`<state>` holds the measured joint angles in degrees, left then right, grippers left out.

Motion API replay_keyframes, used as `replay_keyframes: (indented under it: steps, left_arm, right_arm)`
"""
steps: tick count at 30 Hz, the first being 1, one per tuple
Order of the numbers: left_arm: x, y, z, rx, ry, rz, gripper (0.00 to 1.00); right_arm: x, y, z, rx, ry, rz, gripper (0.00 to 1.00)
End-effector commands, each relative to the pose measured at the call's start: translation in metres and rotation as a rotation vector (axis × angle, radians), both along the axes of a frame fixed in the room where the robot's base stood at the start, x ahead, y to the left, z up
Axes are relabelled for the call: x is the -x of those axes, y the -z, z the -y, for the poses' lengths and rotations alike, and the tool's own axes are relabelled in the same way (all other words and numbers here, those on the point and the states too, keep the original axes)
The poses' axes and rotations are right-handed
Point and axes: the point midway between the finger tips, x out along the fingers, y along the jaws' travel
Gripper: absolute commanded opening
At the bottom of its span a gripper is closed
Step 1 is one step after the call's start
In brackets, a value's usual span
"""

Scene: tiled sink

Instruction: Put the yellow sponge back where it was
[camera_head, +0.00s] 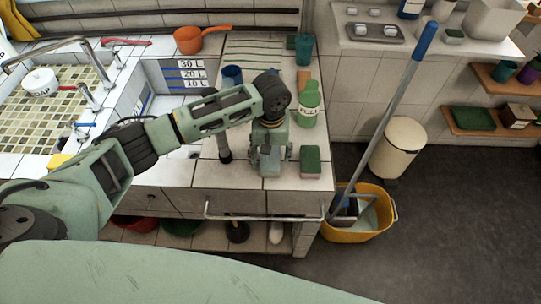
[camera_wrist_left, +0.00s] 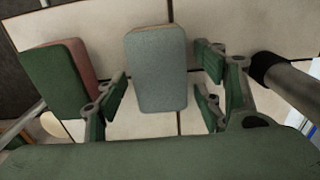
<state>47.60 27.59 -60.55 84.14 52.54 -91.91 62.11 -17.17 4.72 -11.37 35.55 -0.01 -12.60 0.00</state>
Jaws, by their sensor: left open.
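My left gripper (camera_head: 270,165) points down over the tiled counter near its front edge. In the left wrist view its fingers (camera_wrist_left: 160,92) are open. A sponge with a grey-blue top (camera_wrist_left: 158,70) and a tan edge lies between and below them; I cannot tell whether they touch it. The gripper hides this sponge in the head view. A green-topped sponge with a reddish underside (camera_head: 311,161) lies to the right, and also shows in the left wrist view (camera_wrist_left: 58,80). A small yellow thing (camera_head: 60,160) by the sink is partly hidden by my arm; I cannot tell what it is.
A dark upright handle (camera_head: 223,145) stands just left of my gripper. A green bottle (camera_head: 309,105) stands behind the green sponge. A metal rail (camera_head: 265,216) runs along the counter front. A yellow mop bucket (camera_head: 365,222) stands on the floor at right.

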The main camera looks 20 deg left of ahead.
Motion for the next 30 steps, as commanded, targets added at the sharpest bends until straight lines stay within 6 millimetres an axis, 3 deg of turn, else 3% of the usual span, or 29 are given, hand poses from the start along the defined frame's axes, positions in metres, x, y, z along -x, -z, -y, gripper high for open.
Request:
replay_keyframes:
  steps: [9, 15, 21, 30]
  left_arm:
    - [-0.001, -0.066, 0.001, 0.003, 0.001, 0.004, 0.63]
    - [-0.001, -0.099, 0.001, 0.002, 0.000, 0.002, 0.63]
    - [0.000, -0.113, 0.001, 0.002, 0.000, 0.001, 0.63]
    - [0.000, -0.113, 0.001, 0.002, 0.000, 0.000, 0.63]
  right_arm:
    - [0.000, 0.007, 0.000, 0.000, 0.000, 0.000, 0.00]
    - [0.000, 0.009, -0.001, -0.001, 0.000, 0.000, 0.00]
    - [0.000, 0.010, -0.002, -0.003, 0.000, -0.001, 0.00]
    - [0.000, 0.010, -0.005, -0.005, 0.000, 0.000, 0.00]
